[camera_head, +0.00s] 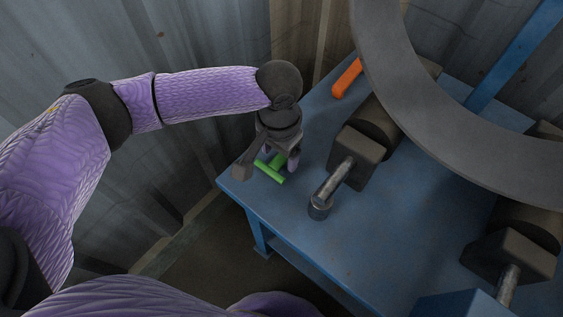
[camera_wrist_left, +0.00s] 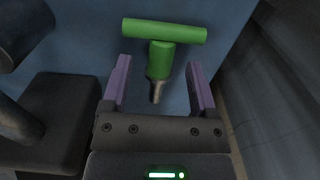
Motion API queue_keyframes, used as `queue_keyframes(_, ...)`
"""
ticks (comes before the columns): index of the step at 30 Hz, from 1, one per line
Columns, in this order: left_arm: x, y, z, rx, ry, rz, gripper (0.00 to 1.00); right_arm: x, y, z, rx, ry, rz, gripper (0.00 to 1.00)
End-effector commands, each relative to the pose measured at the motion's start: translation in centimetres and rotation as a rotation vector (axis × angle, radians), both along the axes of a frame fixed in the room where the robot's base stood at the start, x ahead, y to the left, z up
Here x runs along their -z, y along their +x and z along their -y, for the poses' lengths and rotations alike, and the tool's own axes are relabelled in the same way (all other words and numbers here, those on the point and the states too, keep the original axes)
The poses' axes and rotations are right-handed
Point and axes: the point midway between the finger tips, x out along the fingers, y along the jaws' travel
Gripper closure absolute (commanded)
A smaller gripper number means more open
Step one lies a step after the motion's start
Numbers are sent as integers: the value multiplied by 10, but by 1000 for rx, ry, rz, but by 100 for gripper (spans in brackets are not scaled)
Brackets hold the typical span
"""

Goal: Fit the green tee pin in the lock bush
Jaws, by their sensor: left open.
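The green tee pin (camera_head: 270,173) lies near the left corner of the blue table, with its crossbar toward the front. In the left wrist view the tee pin (camera_wrist_left: 164,33) shows a green crossbar, a short green stem and a grey metal tip. My left gripper (camera_head: 279,160) is over it, open, with its purple fingers (camera_wrist_left: 158,62) on either side of the stem, apart from it. A metal cylinder, apparently the lock bush (camera_head: 320,207), is at the end of a steel rod right of the gripper. Its hole cannot be made out. My right gripper is not in view.
A dark block (camera_head: 357,157) carries the rod behind the bush. A large grey ring (camera_head: 398,75) arches over the table (camera_head: 385,240). An orange bar (camera_head: 346,78) lies at the back. Another dark block (camera_head: 508,255) stands at the right. The front middle is clear.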

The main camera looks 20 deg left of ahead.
Motion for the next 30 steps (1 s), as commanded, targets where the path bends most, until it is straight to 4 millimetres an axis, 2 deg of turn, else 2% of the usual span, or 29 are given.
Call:
queue_keyframes(1,19,0,-1,-1,1,-7,25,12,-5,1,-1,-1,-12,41)
queue_keyframes(2,20,0,-1,-2,1,-6,25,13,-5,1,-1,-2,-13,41)
queue_keyframes(8,14,0,0,-2,0,0,27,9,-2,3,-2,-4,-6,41)
queue_keyframes(18,14,0,0,-1,0,0,99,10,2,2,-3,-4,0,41)
queue_keyframes(30,14,0,0,-1,0,0,100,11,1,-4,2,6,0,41)
